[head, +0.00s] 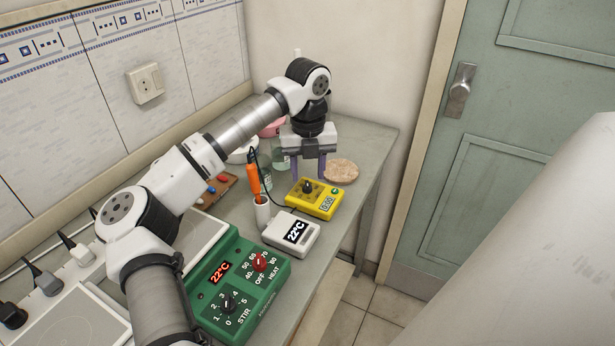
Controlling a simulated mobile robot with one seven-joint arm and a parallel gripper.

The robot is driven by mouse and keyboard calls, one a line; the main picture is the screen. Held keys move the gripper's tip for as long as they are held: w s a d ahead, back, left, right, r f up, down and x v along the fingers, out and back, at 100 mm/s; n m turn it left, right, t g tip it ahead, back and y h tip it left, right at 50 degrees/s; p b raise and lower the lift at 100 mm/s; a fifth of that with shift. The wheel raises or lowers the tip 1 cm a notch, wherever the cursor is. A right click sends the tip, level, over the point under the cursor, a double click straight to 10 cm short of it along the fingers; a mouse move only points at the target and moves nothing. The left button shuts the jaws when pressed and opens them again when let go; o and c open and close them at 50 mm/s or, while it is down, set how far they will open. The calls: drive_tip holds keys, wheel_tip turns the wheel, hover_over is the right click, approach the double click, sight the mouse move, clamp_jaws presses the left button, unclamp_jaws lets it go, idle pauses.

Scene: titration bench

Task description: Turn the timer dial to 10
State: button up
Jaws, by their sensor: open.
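The timer is a yellow box (322,207) on the bench, with a black dial (307,187) on its upper left and a small display (327,204) on its right side. The marks around the dial are too small to read. My gripper (309,170) points down just behind the timer, its two purple-grey fingers apart with nothing seen between them. The fingertips look near the dial but apart from it; their exact height cannot be told.
A white thermometer box (291,233) reading 22°C and a white holder with an orange probe (254,178) stand left of the timer. A green hotplate stirrer (238,283) is in front. A round cork mat (341,171) and glassware (280,158) are behind. The bench's right edge is close.

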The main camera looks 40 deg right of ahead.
sight(308, 185)
drive_tip(key=shift+f, duration=1.8)
clamp_jaws()
